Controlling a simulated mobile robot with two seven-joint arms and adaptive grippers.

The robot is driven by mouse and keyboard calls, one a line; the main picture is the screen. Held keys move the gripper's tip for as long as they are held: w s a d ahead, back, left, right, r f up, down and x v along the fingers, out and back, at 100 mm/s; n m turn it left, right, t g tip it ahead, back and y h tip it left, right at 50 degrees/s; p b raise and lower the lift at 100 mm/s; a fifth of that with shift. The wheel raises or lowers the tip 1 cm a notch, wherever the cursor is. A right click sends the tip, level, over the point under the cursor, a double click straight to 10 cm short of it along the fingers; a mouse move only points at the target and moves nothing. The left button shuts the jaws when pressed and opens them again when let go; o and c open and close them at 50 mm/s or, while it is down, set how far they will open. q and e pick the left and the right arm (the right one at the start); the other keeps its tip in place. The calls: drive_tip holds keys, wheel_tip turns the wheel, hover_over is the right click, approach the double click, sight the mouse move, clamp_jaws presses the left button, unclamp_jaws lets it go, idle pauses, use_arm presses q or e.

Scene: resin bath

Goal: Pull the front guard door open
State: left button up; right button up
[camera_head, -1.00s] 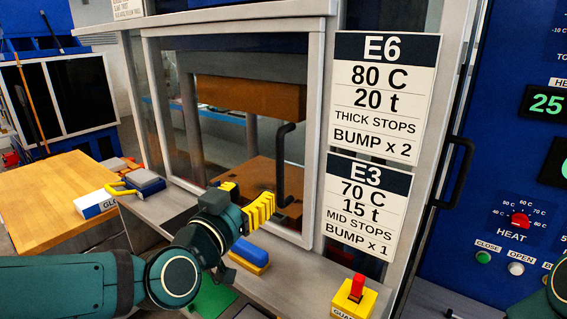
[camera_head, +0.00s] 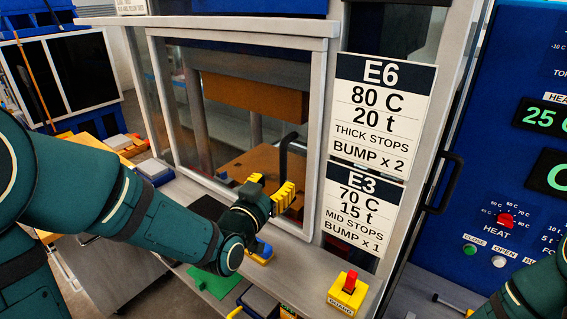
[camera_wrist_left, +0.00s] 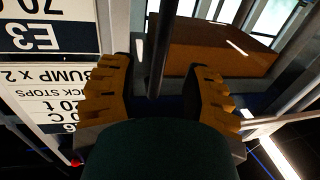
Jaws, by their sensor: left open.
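The front guard door (camera_head: 232,36) is a grey-framed clear panel on the press and looks closed. Its black upright bar handle (camera_head: 284,156) is near its right edge. My left gripper (camera_head: 283,196), with yellow ridged fingers, is at the lower part of the handle. In the left wrist view the handle (camera_wrist_left: 161,55) stands between the two open fingers (camera_wrist_left: 163,82), with a gap on both sides. The handle's lower end is hidden behind the fingers and the wrist. Part of my right arm shows at the lower right; its gripper cannot be made out.
Signs for E6 (camera_head: 377,115) and E3 (camera_head: 357,208) are right of the door. A blue control panel (camera_head: 508,130) stands at the right, a wooden table (camera_head: 75,128) at the left.

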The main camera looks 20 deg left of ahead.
sight(282, 175)
use_arm(q)
drive_tip(key=shift+w+d, duration=0.2)
drive_tip(key=shift+w, duration=1.2)
drive_tip(key=shift+w+d, duration=0.2)
drive_tip(key=shift+w, duration=1.15)
clamp_jaws()
